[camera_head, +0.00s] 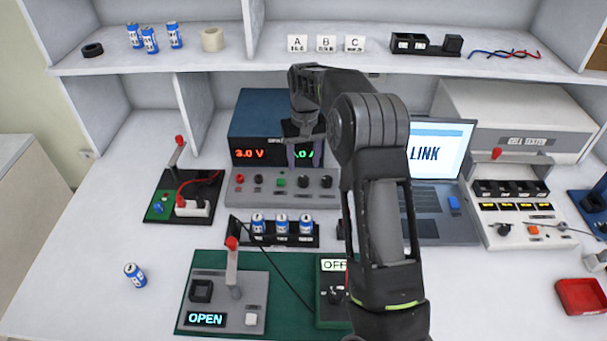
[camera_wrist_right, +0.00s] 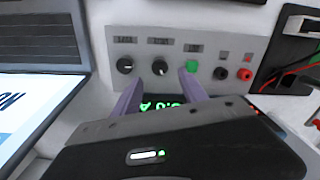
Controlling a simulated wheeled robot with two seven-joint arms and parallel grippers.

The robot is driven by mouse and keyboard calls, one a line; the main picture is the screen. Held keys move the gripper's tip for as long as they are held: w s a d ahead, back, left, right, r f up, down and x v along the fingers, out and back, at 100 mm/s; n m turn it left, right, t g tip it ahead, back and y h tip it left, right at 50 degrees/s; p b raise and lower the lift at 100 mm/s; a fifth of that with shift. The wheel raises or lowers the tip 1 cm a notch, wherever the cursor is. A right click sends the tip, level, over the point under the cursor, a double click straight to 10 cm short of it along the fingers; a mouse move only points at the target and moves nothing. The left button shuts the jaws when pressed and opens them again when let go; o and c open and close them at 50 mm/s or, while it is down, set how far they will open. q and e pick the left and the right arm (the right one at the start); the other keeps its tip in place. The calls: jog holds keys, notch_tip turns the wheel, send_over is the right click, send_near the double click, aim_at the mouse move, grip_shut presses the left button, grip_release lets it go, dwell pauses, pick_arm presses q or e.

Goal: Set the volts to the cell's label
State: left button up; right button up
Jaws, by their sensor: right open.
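The blue power supply (camera_head: 262,115) reads 3.0 V in red; its green amps reading is partly covered by my right gripper (camera_head: 305,155). Its grey front panel (camera_head: 270,197) carries a red and a black terminal, a green button (camera_head: 281,181) and two dark knobs. In the wrist view, my open right gripper (camera_wrist_right: 160,80) points at the panel, with the knob beside the green button (camera_wrist_right: 160,67) between its fingertips; contact is unclear. The other knob (camera_wrist_right: 125,65) is outside them. Blue-and-white cells (camera_head: 281,224) stand in a black holder; their labels are too small to read. My left gripper is not in view.
A loose cell (camera_head: 135,275) lies at the left. A green board (camera_head: 268,262) holds a station reading OPEN and a box reading OFF. A laptop (camera_head: 440,150) showing LINK and a cell tester (camera_head: 520,120) stand right. My right arm hides the middle.

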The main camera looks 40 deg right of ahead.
aim_at(304, 178)
notch_tip(304, 178, down, 6)
jog(key=shift+f+p, duration=0.1)
jog(key=shift+p, duration=0.3)
grip_shut()
dwell(0.4)
